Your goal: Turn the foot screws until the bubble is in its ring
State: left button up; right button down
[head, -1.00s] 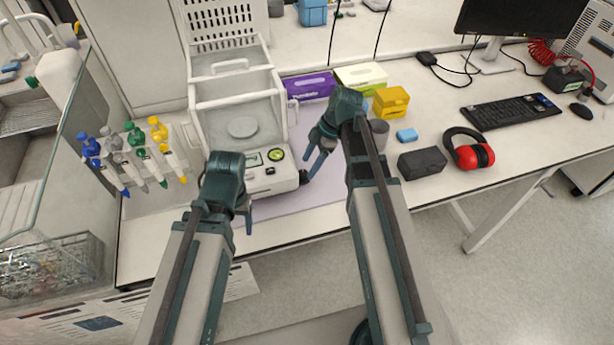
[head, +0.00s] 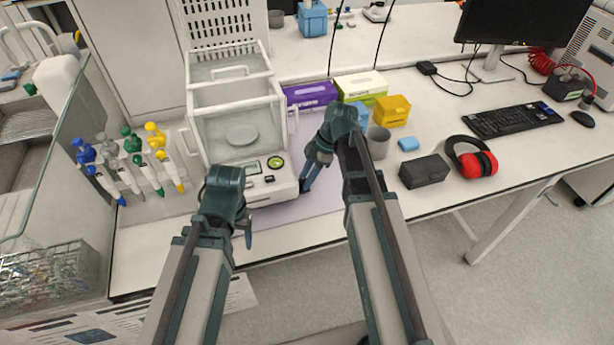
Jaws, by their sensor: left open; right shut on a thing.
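The white analytical balance (head: 285,187) with its glass draught shield stands on a pale mat. A round green bubble level (head: 275,162) sits on its front panel; the bubble is too small to place. My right gripper (head: 304,187) is at the front right corner of the balance, shut on the dark foot screw there, which the fingers mostly hide. My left gripper (head: 247,228) is open and empty, in front of the balance's front left corner. My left arm hides that corner and any foot screw there.
A pipette stand (head: 130,185) is left of the balance. Purple (head: 310,95) and green-white boxes, a yellow box (head: 391,110), a grey cup (head: 378,143), a black box (head: 424,171) and red ear defenders (head: 471,157) are to the right. The mat (head: 320,222) is bare in front.

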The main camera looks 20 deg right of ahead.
jog(key=shift+s+m+t, duration=0.2)
jog(key=shift+m+t, duration=0.1)
jog(key=shift+m, duration=1.2)
jog(key=c, duration=0.5)
grip_release()
jog(key=shift+t, duration=0.3)
pick_arm(q)
notch_tip(320, 180, up, 13)
jog(key=p, duration=1.2)
jog(key=shift+f+p, duration=0.15)
jog(key=shift+p, duration=0.25)
pick_arm(e)
jog(key=shift+v, duration=6.9)
jog(key=shift+w+a, duration=0.1)
jog(key=shift+a, duration=0.1)
